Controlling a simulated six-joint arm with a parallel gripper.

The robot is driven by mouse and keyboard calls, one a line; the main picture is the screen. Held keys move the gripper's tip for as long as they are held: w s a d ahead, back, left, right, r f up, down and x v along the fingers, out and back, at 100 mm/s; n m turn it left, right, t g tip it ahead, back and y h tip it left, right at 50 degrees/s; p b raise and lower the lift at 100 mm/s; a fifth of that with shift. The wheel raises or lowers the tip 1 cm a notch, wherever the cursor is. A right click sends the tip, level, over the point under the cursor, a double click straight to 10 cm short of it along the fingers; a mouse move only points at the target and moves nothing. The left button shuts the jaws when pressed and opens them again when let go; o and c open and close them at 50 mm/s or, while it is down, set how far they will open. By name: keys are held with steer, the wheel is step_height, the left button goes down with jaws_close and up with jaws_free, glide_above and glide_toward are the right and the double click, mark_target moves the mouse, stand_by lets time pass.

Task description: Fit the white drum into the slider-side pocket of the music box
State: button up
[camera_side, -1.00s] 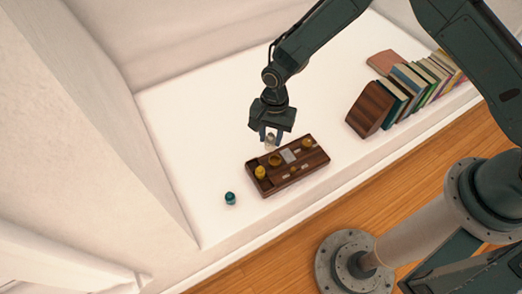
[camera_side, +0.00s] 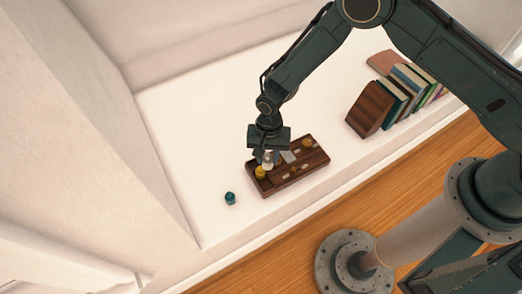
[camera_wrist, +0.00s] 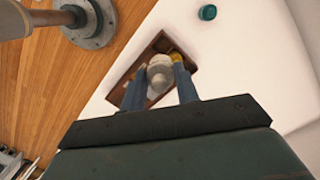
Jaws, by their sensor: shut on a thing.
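The music box (camera_side: 300,173) is a dark brown wooden tray lying on the white surface. My gripper (camera_side: 267,160) is over its left part, pointing down. It is shut on the white drum (camera_wrist: 160,75), which sits between the two fingers in the wrist view; the drum also shows small in the side view (camera_side: 268,163). A yellow piece (camera_side: 260,172) stands in the left end of the box, close to the drum. Another yellow piece (camera_side: 307,143) is at the far right end. My fingers hide the pocket below the drum, and I cannot tell whether it touches the box.
A teal piece (camera_side: 230,198) stands on the white surface left of the box. A wooden bookend (camera_side: 370,109) and a row of books (camera_side: 405,86) stand to the right.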

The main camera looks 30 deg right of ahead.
step_height(320, 180, down, 11)
steer(key=shift+r, duration=0.15)
stand_by(0.4)
steer(key=shift+f, duration=1.9)
steer(key=shift+f, duration=0.15)
steer(key=o, duration=1)
steer(key=shift+w+d+r, duration=0.15)
steer(key=shift+w+r, duration=0.05)
steer(key=shift+r, duration=1.85)
steer(key=shift+w+d+r, duration=0.15)
steer(key=shift+w+r, duration=0.05)
steer(key=shift+r, duration=1.85)
steer(key=shift+w+d+r, duration=0.15)
steer(key=shift+w+r, duration=0.05)
steer(key=shift+r, duration=1.85)
